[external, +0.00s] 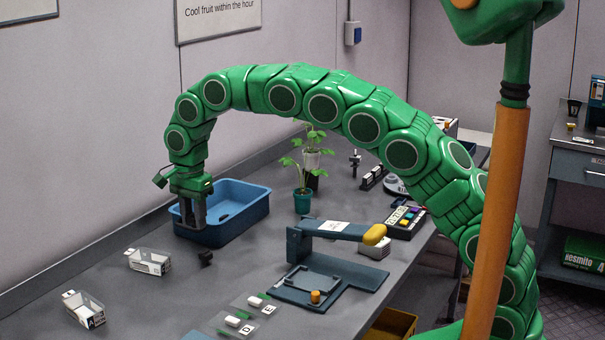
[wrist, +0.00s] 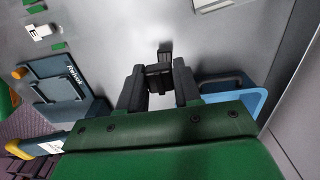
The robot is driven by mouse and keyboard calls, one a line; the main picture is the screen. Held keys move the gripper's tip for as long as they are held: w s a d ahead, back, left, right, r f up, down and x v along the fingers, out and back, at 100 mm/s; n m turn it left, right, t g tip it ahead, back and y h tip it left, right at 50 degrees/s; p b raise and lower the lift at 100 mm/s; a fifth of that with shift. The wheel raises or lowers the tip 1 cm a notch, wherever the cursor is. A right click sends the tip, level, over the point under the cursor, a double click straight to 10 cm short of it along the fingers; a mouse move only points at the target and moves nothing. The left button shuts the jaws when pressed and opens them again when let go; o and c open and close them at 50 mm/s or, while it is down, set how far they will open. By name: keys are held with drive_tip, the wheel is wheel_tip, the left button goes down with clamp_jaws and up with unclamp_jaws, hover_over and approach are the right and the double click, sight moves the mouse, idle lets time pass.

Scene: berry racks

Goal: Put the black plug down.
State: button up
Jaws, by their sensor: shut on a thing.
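My gripper (external: 193,222) points down at the near left corner of the blue tub, and its dark fingers show in the wrist view (wrist: 160,90). They are shut on the black plug (wrist: 160,80), which sits between them. A small black piece (external: 205,258) shows just below my gripper in the external view. A narrow black part also sticks out beyond the fingertips in the wrist view. I cannot tell whether these are all one thing, or whether the plug touches the table.
The blue tub (external: 262,208) stands close behind my gripper. Two clear punnets (external: 148,262) lie to the left. A blue press-like stand (external: 355,282), label cards (external: 233,320) and a potted plant (external: 302,202) stand to the right. The grey table (external: 165,300) is clear around the front left.

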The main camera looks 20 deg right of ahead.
drive_tip(key=w+d+f, duration=0.2)
drive_tip(key=w+d, duration=0.4)
drive_tip(key=w, duration=0.5)
drive_tip(key=w+d+f, duration=0.1)
drive_tip(key=w+d, duration=0.6)
drive_tip(key=w, duration=0.5)
drive_tip(key=shift+f, duration=4.1)
drive_tip(key=shift+f, duration=0.15)
drive_tip(key=o, duration=1)
wheel_tip(320, 180, up, 12)
